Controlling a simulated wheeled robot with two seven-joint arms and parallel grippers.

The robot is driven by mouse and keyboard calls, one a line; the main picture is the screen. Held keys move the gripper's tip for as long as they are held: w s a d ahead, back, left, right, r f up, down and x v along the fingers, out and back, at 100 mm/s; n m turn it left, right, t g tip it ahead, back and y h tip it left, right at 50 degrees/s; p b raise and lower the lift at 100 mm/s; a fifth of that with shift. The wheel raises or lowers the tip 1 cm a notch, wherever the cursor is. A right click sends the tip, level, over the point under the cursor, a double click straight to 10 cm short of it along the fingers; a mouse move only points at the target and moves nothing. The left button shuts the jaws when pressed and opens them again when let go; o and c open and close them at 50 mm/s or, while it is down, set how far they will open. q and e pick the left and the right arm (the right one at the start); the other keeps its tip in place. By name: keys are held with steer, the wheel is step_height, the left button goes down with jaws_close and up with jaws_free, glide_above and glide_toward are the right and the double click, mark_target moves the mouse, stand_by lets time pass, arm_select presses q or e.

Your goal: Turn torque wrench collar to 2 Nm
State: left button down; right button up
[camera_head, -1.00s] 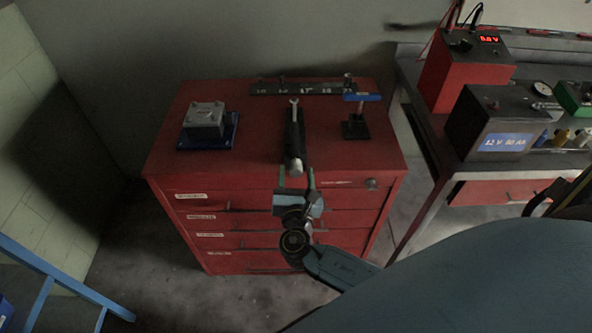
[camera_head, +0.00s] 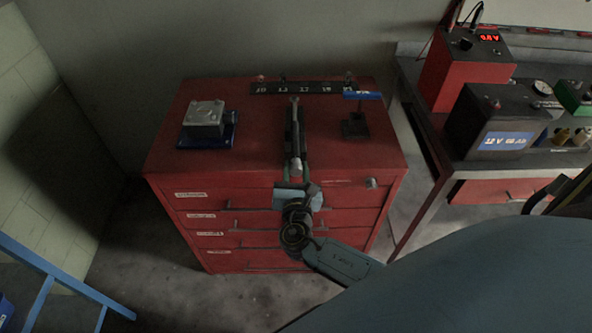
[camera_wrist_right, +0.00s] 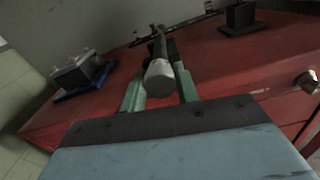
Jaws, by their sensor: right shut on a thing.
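The torque wrench (camera_head: 296,127) lies along the top of the red drawer cabinet, its head toward the back and its handle end toward me. In the right wrist view its pale round collar end (camera_wrist_right: 159,78) sits between green fingers. My right gripper (camera_head: 293,175) is at the cabinet's front edge, shut on this collar end; it also shows in the right wrist view (camera_wrist_right: 160,92). The collar's scale cannot be read. My left gripper does not show.
The red cabinet top (camera_head: 255,150) also bears a metal block on a blue base (camera_head: 205,122), a dark numbered rack (camera_head: 303,88) at the back and a black stand with a blue top (camera_head: 356,122). A bench with a battery (camera_head: 495,125) and red power supply (camera_head: 466,67) stands right.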

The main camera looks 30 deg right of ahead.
steer(key=m+b, duration=0.2)
steer(key=m, duration=0.1)
steer(key=shift+f+m+b, duration=0.15)
steer(key=shift+m+b, duration=0.15)
steer(key=shift+b, duration=0.1)
steer(key=m+b, duration=0.3)
steer(key=shift+m, duration=0.3)
steer(key=m+b, duration=0.3)
steer(key=m, duration=0.1)
steer(key=shift+m+b, duration=0.9)
steer(key=shift+m, duration=0.3)
steer(key=o, duration=1)
